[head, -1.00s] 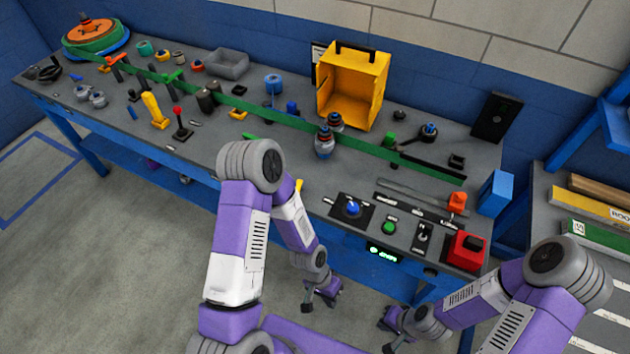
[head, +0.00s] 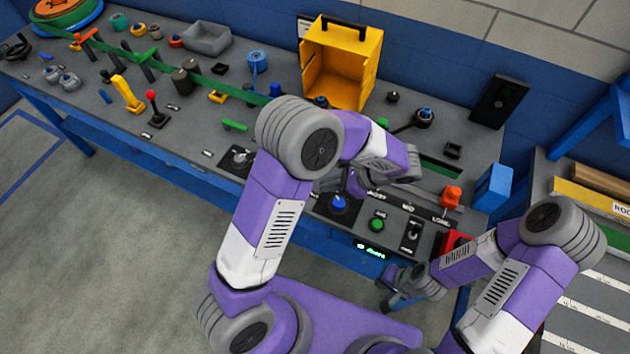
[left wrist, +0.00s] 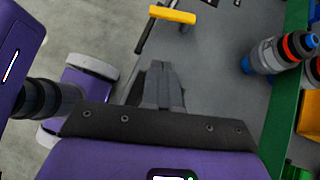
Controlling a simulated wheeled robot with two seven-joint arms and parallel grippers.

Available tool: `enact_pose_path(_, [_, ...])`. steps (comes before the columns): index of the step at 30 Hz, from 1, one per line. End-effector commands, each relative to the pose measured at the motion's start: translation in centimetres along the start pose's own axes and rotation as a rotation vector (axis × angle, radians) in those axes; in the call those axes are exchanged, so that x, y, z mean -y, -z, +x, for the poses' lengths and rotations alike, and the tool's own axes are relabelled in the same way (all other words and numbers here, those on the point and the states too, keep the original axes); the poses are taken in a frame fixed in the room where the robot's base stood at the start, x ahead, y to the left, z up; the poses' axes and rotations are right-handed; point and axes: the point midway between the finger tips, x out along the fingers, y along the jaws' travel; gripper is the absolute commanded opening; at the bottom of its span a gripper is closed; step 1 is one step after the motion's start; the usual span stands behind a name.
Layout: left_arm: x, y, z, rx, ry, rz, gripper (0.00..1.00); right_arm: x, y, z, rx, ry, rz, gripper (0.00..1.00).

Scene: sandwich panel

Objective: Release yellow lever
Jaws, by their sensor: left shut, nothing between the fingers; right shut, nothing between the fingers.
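In the left wrist view, a yellow T-shaped handle (left wrist: 172,14) on a dark rod lies beyond my left gripper (left wrist: 158,72). I cannot tell whether it is the same lever; my left arm hides part of the bench. The left gripper is shut and empty, apart from the yellow handle. In the head view it (head: 357,187) is over the bench front near a blue knob. My right gripper (head: 388,281) is shut and empty, low by the bench's front edge, partly hidden.
A blue knob (head: 339,202), a green button (head: 377,224) and a switch (head: 413,234) line the bench front. A red block (head: 455,241) is partly behind my right arm. A yellow box (head: 343,63) stands at the back.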

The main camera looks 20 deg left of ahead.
Motion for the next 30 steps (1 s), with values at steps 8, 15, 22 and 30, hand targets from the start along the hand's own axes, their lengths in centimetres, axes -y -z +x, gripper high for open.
enact_pose_path(8, [-0.1, 0.1, 6.0, 0.001, -0.009, 0.0, 0.0, -0.4, 0.0, 0.9, 0.0, 0.0, 0.0, 0.0])
enact_pose_path(15, [-0.1, -0.9, 10.1, -0.002, -0.007, -0.003, 0.0, -0.5, 0.1, 1.4, 0.0, 0.0, 0.0, 0.0])
enact_pose_path(22, [-0.1, -2.5, 11.7, -0.003, -0.006, -0.002, 0.0, -0.5, 0.1, 1.4, 0.0, 0.0, 0.0, 0.0])
enact_pose_path(30, [-0.1, -2.7, 11.9, -0.003, -0.005, -0.001, 0.0, -0.5, 0.1, 1.4, 0.0, 0.0, 0.0, 0.0])
